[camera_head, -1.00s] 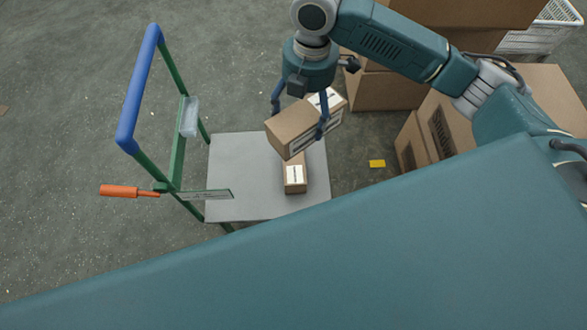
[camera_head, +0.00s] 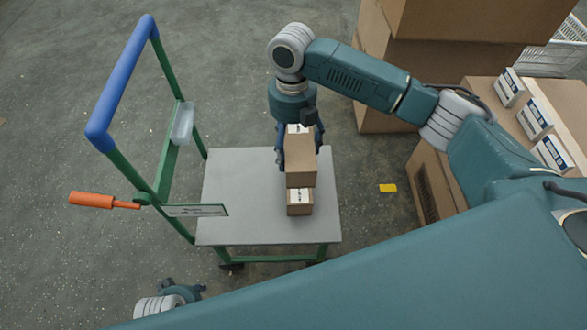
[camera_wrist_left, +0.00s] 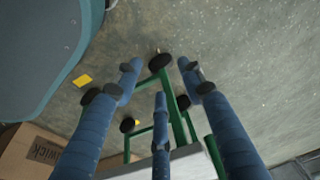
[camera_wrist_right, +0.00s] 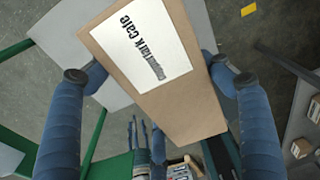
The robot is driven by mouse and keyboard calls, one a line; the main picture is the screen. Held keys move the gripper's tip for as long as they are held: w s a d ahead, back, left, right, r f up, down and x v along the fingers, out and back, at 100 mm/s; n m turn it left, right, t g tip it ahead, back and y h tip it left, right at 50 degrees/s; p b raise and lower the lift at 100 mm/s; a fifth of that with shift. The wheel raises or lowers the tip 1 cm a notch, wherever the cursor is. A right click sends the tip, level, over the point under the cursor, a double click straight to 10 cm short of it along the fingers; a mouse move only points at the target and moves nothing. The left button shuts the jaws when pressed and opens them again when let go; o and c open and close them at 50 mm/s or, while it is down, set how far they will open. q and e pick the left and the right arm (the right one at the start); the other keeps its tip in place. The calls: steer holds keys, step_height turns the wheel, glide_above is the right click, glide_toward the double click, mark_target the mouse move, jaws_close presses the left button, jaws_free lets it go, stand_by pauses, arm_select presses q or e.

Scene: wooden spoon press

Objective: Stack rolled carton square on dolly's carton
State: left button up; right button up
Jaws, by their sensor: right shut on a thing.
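The held carton (camera_head: 300,166) is brown with a white label. It sits between the fingers of my right gripper (camera_head: 299,150), which is shut on it; its printed label fills much of the right wrist view (camera_wrist_right: 160,62). The dolly's carton (camera_head: 299,203) stands on the grey deck of the dolly (camera_head: 240,190). The held carton is over it and roughly in line with it, hiding its far part; I cannot tell if they touch. My left gripper (camera_head: 182,292) is low near the dolly's front; its fingers are open and empty in the left wrist view (camera_wrist_left: 160,85).
The dolly's blue handle (camera_head: 125,75) rises at the left, with an orange-handled tool (camera_head: 95,201) beside it. Several small boxes (camera_head: 535,118) stand on a large carton at the right. Big cartons (camera_head: 400,70) stand behind. A yellow piece (camera_head: 388,188) lies on the floor.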

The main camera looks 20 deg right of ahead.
step_height(320, 180, down, 8)
steer(key=shift+f+b, duration=0.25)
steer(key=shift+b, duration=0.5)
steer(key=shift+f, duration=0.15)
arm_select(q)
steer(key=w+v, duration=0.1)
steer(key=v, duration=0.5)
steer(key=shift+w+r, duration=0.5)
steer(key=shift+w, duration=0.05)
arm_select(e)
steer(key=o, duration=1.4)
steer(key=shift+f, duration=0.1)
steer(key=shift+o, duration=0.2)
